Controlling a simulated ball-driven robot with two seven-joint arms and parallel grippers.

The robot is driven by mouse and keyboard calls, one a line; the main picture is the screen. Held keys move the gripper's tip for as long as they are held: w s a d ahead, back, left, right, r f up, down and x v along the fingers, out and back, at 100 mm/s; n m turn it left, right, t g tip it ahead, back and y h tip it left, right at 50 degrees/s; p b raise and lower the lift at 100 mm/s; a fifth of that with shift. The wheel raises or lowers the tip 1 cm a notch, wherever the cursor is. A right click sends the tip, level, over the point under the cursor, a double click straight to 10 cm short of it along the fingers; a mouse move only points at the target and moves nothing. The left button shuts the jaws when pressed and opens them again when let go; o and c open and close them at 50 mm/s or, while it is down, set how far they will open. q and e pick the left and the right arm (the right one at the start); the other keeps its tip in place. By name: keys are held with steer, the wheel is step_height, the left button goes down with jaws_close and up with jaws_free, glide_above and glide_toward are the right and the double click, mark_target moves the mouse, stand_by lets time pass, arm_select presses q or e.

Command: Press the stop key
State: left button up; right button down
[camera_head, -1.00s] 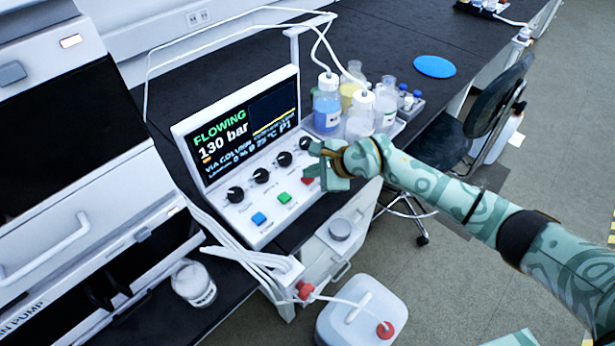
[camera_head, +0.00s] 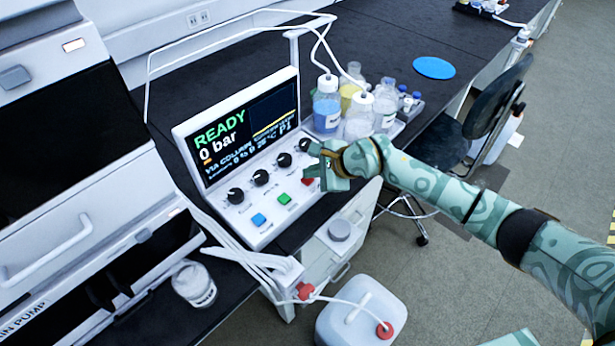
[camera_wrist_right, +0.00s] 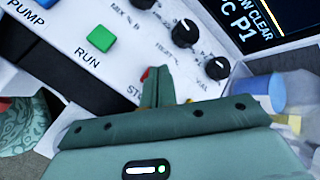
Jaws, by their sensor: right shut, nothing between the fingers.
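The control panel (camera_head: 262,202) stands on the dark bench, with a row of black knobs above its coloured keys. The red stop key (camera_head: 308,181) is at the right end of the key row, mostly hidden by my right gripper (camera_head: 318,172). In the right wrist view, the shut fingers (camera_wrist_right: 158,88) are over the stop key, and only a sliver of red (camera_wrist_right: 145,75) shows beside them. Contact looks likely but the tip is hidden. The screen (camera_head: 243,128) reads READY and 0 bar.
The green run key (camera_head: 283,198) and blue pump key (camera_head: 258,219) sit left of the stop key. Bottles (camera_head: 327,104) stand in a tray right of the panel. A white jug (camera_head: 362,312) is on the floor side below. A blue disc (camera_head: 434,67) lies on the bench.

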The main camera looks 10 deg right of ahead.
mark_target(311, 181)
steer(key=shift+r, duration=0.5)
step_height(311, 181, up, 5)
steer(key=p, duration=0.4)
stand_by(0.8)
